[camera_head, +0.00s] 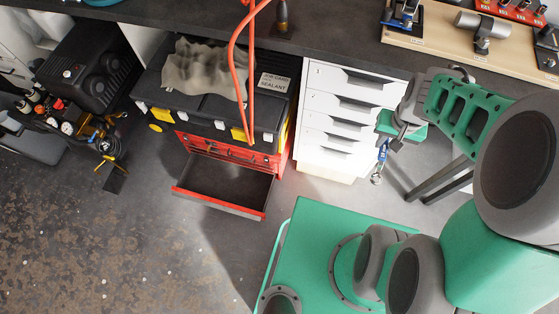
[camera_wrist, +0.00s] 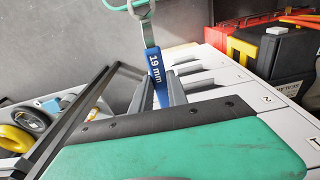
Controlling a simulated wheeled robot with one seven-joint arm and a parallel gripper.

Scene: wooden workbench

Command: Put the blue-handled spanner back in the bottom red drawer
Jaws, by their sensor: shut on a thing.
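The spanner has a blue handle (camera_head: 382,154) and a grey metal end hanging below my gripper (camera_head: 384,143). In the wrist view the blue handle (camera_wrist: 156,72), marked "19 mm", sits between the fingers of my gripper (camera_wrist: 160,92), which is shut on it. The spanner is in the air, in front of the right side of the white drawer unit. The bottom red drawer (camera_head: 194,199) is pulled open, left of my gripper and lower in the head view. Its visible dark inside looks empty.
The white drawer unit (camera_head: 335,158) stands between my gripper and the red chest (camera_head: 235,150). Black cases (camera_head: 195,108) with a grey cloth (camera_head: 203,68) sit on the chest. An orange hose (camera_head: 233,75) hangs in front. The floor before the open drawer is clear.

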